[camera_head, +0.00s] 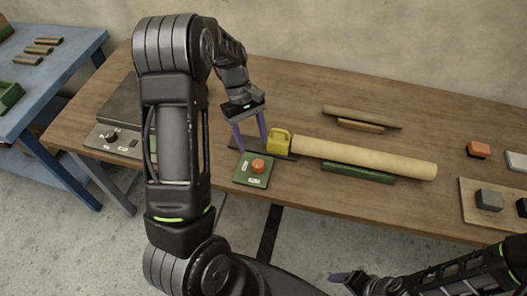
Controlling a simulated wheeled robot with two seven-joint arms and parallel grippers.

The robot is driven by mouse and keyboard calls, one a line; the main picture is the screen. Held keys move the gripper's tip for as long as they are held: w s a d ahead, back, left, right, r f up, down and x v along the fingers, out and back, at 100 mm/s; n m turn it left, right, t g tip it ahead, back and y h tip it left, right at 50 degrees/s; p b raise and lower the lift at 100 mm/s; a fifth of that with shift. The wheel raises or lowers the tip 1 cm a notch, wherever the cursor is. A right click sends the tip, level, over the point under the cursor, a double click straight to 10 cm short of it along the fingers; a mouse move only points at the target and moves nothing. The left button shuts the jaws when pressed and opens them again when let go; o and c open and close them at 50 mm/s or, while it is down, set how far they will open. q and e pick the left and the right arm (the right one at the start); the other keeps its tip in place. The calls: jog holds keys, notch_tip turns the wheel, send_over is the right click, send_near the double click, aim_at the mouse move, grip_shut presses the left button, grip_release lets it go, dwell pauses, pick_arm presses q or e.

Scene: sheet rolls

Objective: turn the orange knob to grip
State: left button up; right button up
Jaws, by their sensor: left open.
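The orange knob (258,166) sits on a small green plate (244,174) with white labels, near the front edge of the table. The labels are too small to read. My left gripper (250,145) is open above and just behind the knob, its two purple fingers pointing down, apart from the knob as far as I can tell. A yellow block (279,141) stands right of the fingers, at the left end of a long tan roll (365,157). My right gripper (345,277) is low at the bottom, off the table's front; its finger opening is unclear.
A green support (358,173) lies before the roll and thin brown bars (362,117) behind it. A grey device with a dark knob (111,136) is at left. An orange block (478,150) and a board with a grey cube (488,200) are at right.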

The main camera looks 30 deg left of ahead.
aim_at(257, 163)
pick_arm(q)
jog(key=shift+p+x, duration=0.75)
jog(key=shift+x, duration=3.2)
jog(key=shift+s, duration=0.2)
jog(key=shift+a, duration=0.1)
jog(key=shift+c, duration=0.4)
jog(key=shift+r, duration=0.1)
grip_shut()
